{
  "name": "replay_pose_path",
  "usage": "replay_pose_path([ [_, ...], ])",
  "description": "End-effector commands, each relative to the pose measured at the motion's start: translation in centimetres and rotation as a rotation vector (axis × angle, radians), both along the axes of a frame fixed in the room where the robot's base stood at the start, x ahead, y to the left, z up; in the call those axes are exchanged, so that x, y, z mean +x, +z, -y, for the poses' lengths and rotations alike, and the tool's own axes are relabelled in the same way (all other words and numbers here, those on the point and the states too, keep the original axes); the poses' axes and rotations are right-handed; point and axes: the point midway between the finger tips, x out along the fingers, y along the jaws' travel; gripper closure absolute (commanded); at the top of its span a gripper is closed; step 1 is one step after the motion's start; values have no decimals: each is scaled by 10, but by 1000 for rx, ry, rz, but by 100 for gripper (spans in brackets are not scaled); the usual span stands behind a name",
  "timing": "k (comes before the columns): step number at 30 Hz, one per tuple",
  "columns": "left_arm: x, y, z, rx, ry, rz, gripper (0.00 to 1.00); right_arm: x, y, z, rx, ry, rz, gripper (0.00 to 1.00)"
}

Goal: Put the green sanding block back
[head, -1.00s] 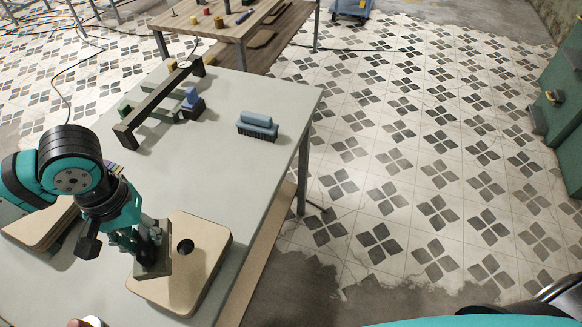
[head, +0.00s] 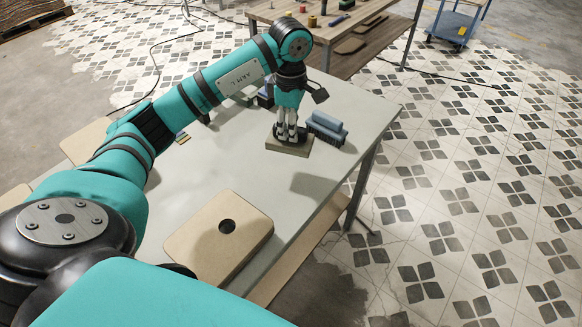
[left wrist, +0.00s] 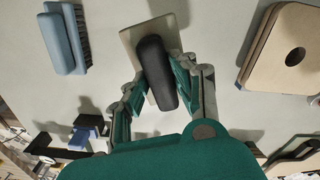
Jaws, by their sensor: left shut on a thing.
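My left gripper (head: 288,132) is shut on the black handle (left wrist: 157,72) of a sanding block with a flat olive-tan base (head: 288,147). In the left wrist view the base (left wrist: 130,41) shows behind the handle, between the fingers. A dark rack with blue parts (left wrist: 90,124) shows at the lower left of the left wrist view. In the head view my arm hides most of that rack. My right gripper is not in view.
A blue brush (head: 327,124) stands close to the right of the held block; it also shows in the left wrist view (left wrist: 60,40). Stacked tan boards with a round hole (head: 210,245) lie on the near table. A wooden bench (head: 340,62) stands behind. The table between is clear.

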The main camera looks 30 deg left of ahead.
Motion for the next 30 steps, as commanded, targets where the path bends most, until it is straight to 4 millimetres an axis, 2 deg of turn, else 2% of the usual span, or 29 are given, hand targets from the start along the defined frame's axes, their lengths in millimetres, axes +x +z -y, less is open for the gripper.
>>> replay_pose_path([
  [6,-1,-39,0,0,17,-5,100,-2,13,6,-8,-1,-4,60],
  [14,-1,-64,0,0,14,-3,100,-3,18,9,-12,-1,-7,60],
  [20,-1,-90,0,0,13,-3,100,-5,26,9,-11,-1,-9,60],
  [30,0,-97,-1,1,12,1,100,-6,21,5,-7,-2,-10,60],
])
